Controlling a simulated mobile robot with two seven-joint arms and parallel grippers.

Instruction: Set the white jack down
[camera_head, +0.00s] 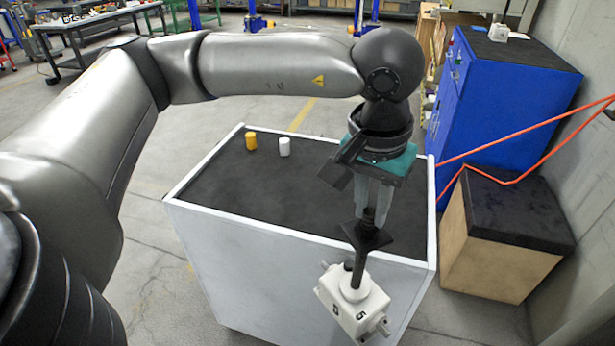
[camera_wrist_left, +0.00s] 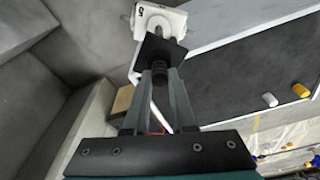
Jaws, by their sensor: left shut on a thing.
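The white jack (camera_head: 353,306) has a boxy white body with side stubs, a dark screw and a black square plate. It hangs body-down below my left gripper (camera_head: 372,217), whose fingers are shut on the dark end of its screw above the plate. In the head view, its body overlaps the near white side of the cart, below the top's level. The left wrist view also shows the jack body (camera_wrist_left: 160,20) beyond the fingers (camera_wrist_left: 160,80), by the white edge of the cart. I see no support touching it. My right gripper is out of view.
The white-sided cart (camera_head: 215,225) has a dark top, mostly bare. A blue cabinet (camera_head: 505,85) and a wooden box with a dark top (camera_head: 507,230) are at the right, with orange cables.

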